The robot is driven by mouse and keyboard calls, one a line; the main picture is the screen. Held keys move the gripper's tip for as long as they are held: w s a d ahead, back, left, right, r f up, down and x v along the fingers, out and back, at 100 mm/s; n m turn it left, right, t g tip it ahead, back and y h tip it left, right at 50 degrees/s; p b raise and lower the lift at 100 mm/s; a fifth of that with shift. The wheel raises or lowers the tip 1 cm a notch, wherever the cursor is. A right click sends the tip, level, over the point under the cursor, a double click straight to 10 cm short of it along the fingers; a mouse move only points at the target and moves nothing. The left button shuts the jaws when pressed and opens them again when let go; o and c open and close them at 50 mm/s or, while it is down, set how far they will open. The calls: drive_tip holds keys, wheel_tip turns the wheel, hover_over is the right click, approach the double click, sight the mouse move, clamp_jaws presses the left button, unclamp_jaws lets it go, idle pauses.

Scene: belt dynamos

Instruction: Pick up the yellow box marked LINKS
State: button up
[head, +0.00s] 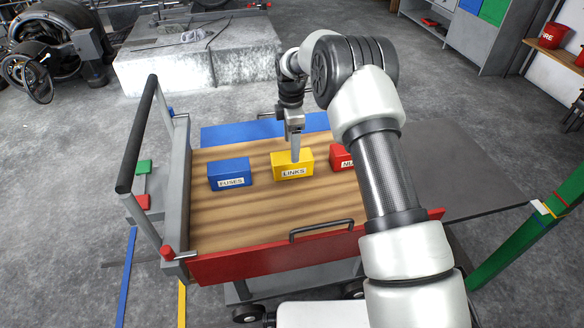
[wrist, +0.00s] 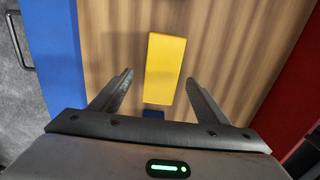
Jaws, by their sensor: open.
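The yellow box marked LINKS (head: 292,166) stands on the wooden top of a cart, between a blue box and a red box. It also shows in the wrist view (wrist: 166,68), ahead of and between my fingers. My gripper (head: 295,150) is above the box and points down at it; in the wrist view my gripper (wrist: 158,84) has its two fingers spread apart, one to each side of the box's near end. Nothing is held. From the head view I cannot tell how far the fingertips are above the box.
The blue FUSES box (head: 230,173) stands to the left. A red box (head: 341,157) to the right is partly hidden by my arm. The cart has a red front edge (head: 270,262) with a handle and a black side rail (head: 137,133). Bare wood lies in front of the boxes.

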wheel_tip(320, 180, down, 3)
drive_tip(key=shift+f, duration=0.1)
drive_tip(key=f+b, duration=0.2)
drive_tip(key=f, duration=0.3)
drive_tip(key=shift+s+f, duration=0.1)
drive_tip(key=shift+s, duration=0.1)
drive_tip(key=c, duration=1.6)
